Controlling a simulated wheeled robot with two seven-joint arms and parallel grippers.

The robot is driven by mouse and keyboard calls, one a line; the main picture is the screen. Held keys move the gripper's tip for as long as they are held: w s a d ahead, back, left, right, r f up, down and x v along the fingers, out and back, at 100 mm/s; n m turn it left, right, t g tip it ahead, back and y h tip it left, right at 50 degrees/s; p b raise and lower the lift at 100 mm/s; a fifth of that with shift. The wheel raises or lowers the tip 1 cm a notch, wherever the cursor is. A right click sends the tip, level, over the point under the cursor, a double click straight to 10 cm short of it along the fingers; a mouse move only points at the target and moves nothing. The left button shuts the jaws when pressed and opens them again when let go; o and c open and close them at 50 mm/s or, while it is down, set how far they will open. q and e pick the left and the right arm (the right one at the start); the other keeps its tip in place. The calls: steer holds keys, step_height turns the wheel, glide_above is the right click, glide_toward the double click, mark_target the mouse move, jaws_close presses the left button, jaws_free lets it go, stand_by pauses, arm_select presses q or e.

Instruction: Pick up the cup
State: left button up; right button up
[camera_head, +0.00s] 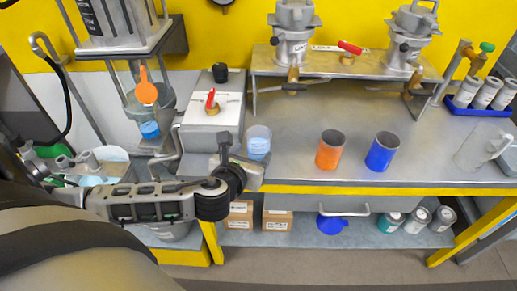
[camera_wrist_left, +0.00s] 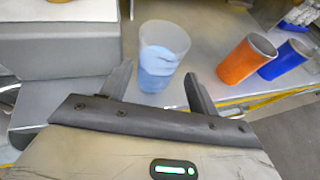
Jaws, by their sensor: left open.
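A clear cup with pale blue contents (camera_head: 258,142) stands upright on the grey bench near its front edge. It also shows in the left wrist view (camera_wrist_left: 163,58), just ahead of my jaws and between their lines. My left gripper (camera_head: 242,160) is just in front of this cup, open and empty. In the left wrist view its two fingers (camera_wrist_left: 159,72) are spread apart, and the cup's base is partly framed by them. I cannot tell whether a finger touches the cup. An orange cup (camera_head: 330,150) and a blue cup (camera_head: 382,152) stand to its right.
A grey box with a red-handled valve (camera_head: 212,108) stands left behind the cup. A raised metal stand (camera_head: 345,67) with two machines is at the back. A clear jug (camera_head: 473,152) is at the right. The bench has a yellow front edge (camera_head: 380,189).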

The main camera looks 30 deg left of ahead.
mark_target(254, 152)
arm_select(q)
steer(key=x, duration=0.6)
steer(key=shift+a+f, duration=0.1)
steer(key=shift+f, duration=0.35)
steer(key=shift+c, duration=0.2)
steer(key=c, duration=0.7)
steer(key=shift+r, duration=0.1)
